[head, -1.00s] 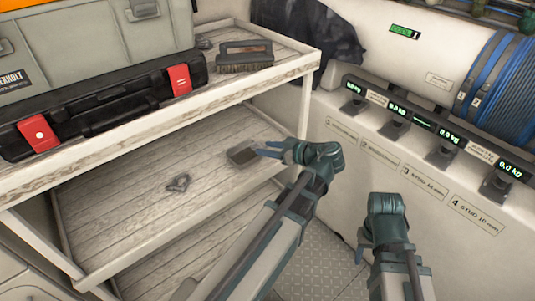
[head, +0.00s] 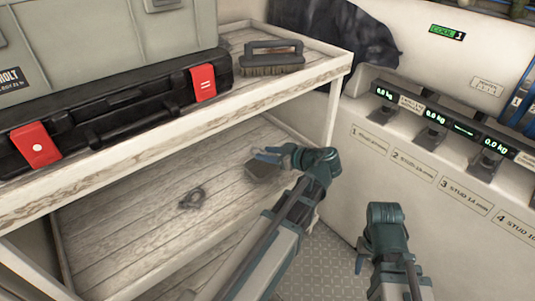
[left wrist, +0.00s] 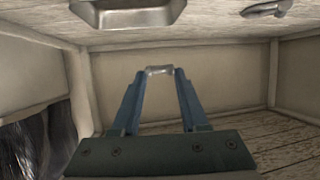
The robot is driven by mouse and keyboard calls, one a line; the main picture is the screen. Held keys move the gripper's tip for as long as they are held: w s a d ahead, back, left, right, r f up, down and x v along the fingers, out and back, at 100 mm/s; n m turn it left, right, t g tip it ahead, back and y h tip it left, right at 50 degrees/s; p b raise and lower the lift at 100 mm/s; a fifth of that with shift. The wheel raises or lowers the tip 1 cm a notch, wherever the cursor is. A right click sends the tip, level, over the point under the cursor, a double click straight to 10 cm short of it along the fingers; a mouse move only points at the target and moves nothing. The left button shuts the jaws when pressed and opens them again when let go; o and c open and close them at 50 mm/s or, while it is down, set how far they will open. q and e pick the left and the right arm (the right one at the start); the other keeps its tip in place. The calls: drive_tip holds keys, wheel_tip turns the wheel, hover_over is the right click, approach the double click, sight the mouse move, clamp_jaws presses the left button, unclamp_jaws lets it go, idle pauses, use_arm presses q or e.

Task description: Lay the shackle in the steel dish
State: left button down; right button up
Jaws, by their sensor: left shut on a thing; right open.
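My left gripper (head: 266,154) is over the lower shelf, close to the steel dish (head: 262,172), a small grey rectangular dish partly covered by it. In the left wrist view its fingers (left wrist: 160,78) close on a small silvery piece (left wrist: 160,69), which looks like the shackle; most of it is hidden. The dish (left wrist: 130,14) shows apart from the held piece at that view's top edge. My right gripper (head: 361,256) is open, in front of the labelled white panel, away from the shelf.
A grey metal fitting (head: 192,198) lies on the lower shelf (head: 130,220), left of the dish. The upper shelf's edge (head: 150,140) overhangs. On it stand a black case with red latches (head: 120,105) and a brush (head: 272,60). The lower shelf's boards are otherwise mostly clear.

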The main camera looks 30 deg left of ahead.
use_arm(q)
drive_tip(key=shift+f+b, duration=2.85)
drive_tip(key=shift+f, duration=0.1)
use_arm(e)
drive_tip(key=shift+f, duration=2.95)
use_arm(q)
drive_tip(key=shift+c, duration=1.7)
unclamp_jaws()
drive_tip(key=shift+r, duration=0.1)
use_arm(e)
drive_tip(key=shift+r, duration=0.1)
